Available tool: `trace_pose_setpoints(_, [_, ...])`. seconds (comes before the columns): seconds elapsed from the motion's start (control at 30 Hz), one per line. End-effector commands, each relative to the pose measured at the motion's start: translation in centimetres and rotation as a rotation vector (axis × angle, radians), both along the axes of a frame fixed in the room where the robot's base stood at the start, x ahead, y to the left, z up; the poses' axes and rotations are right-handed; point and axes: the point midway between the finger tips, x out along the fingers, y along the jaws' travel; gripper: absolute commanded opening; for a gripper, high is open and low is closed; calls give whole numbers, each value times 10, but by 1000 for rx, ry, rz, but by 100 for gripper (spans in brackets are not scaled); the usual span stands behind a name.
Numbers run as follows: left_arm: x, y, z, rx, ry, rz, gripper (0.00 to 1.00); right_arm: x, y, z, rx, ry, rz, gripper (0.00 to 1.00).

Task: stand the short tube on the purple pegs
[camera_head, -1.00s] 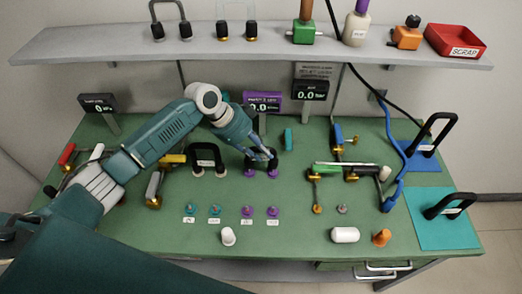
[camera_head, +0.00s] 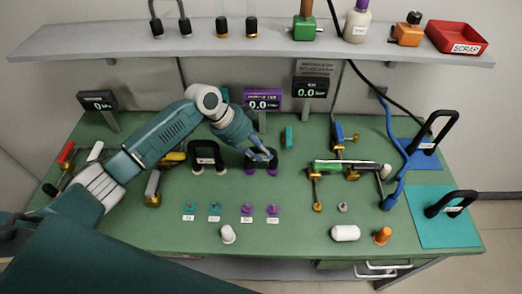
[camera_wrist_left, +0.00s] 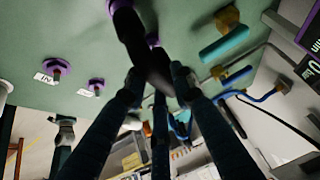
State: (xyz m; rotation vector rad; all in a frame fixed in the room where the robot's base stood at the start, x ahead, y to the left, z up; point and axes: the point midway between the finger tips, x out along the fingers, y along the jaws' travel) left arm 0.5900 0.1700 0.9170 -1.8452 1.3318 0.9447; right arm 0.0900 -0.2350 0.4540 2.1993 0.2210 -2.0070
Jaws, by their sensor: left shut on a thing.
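The short tube (camera_head: 263,163) is a black bent tube at the middle of the green bench. My left gripper (camera_head: 262,156) is shut on it from above. The tube's lower ends are at the two purple pegs (camera_head: 250,171). It looks upright in the head view, but I cannot tell whether both ends are fully down. In the left wrist view the dark tube (camera_wrist_left: 140,45) runs between my fingers, with purple (camera_wrist_left: 118,5) at its end; my fingers hide part of it. My right gripper is in neither view.
Another black bent tube (camera_head: 207,150) stands just left of my gripper. Small labelled purple knobs (camera_head: 247,210) and teal knobs (camera_head: 189,209) are in front. A purple-framed display (camera_head: 262,102) stands behind. Valves and pipes (camera_head: 340,167) are to the right.

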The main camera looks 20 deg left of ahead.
Motion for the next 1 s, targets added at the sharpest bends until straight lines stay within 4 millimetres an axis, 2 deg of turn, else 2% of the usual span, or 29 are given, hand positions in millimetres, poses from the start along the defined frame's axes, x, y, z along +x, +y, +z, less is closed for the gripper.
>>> trace_pose_setpoints(0.83, [0,0,-22,0,0,0,0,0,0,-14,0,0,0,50])
trace_pose_setpoints(0.87, [0,0,-21,0,0,0,28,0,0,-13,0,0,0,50])
trace_pose_setpoints(0.93, [0,0,-21,0,0,0,42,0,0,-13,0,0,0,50])
trace_pose_setpoints(0.97, [0,0,-21,0,0,0,46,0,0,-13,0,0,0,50])
trace_pose_setpoints(1.0, [0,0,-21,0,0,0,46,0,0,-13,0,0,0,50])
